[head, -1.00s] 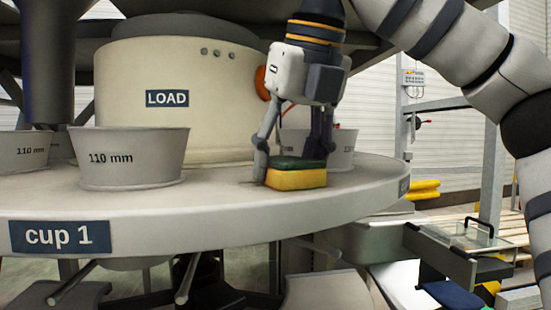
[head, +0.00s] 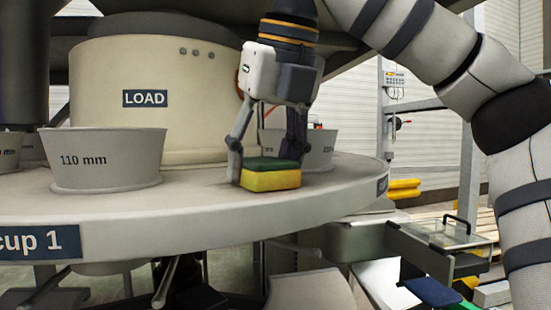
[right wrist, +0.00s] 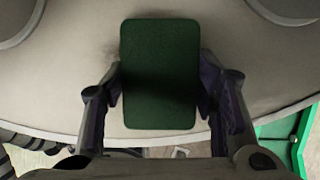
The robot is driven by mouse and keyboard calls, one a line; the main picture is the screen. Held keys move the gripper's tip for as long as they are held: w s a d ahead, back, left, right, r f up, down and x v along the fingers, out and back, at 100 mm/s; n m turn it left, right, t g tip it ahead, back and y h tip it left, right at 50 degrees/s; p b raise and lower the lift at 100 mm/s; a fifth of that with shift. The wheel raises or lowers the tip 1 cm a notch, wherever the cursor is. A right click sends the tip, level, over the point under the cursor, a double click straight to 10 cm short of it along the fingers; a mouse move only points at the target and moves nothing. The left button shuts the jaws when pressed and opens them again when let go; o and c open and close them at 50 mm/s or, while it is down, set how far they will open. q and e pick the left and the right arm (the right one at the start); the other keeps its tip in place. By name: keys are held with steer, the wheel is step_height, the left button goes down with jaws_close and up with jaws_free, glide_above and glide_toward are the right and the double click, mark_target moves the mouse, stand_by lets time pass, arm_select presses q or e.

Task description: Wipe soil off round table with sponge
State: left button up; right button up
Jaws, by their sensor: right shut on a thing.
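The sponge (head: 270,181), yellow with a green top, rests against the top of the round table (head: 205,202) near its front right edge. My right gripper (head: 262,160) points down and is shut on the sponge, one finger at each side. In the right wrist view the sponge's green top (right wrist: 159,72) sits between both fingers. A faint dark smudge of soil (right wrist: 107,48) shows on the table top beside the sponge's upper left. Whatever lies under the sponge is hidden. My left gripper is not in view.
A grey cup marked 110 mm (head: 108,160) stands left on the table; another cup (head: 318,150) is just behind the gripper. The cream drum labelled LOAD (head: 145,98) fills the middle. A tray with a clear lid (head: 440,235) stands lower right.

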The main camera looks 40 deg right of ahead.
mark_target(211, 189)
steer(key=a, duration=0.3)
steer(key=shift+w+a, duration=0.2)
steer(key=shift+w, duration=0.15)
steer(key=shift+w+a+f, duration=0.1)
steer(key=shift+a, duration=0.75)
steer(key=shift+w+a+f, duration=0.1)
steer(key=shift+a, duration=0.7)
steer(key=shift+r, duration=0.1)
steer(key=shift+r, duration=3)
step_height(211, 189, up, 3)
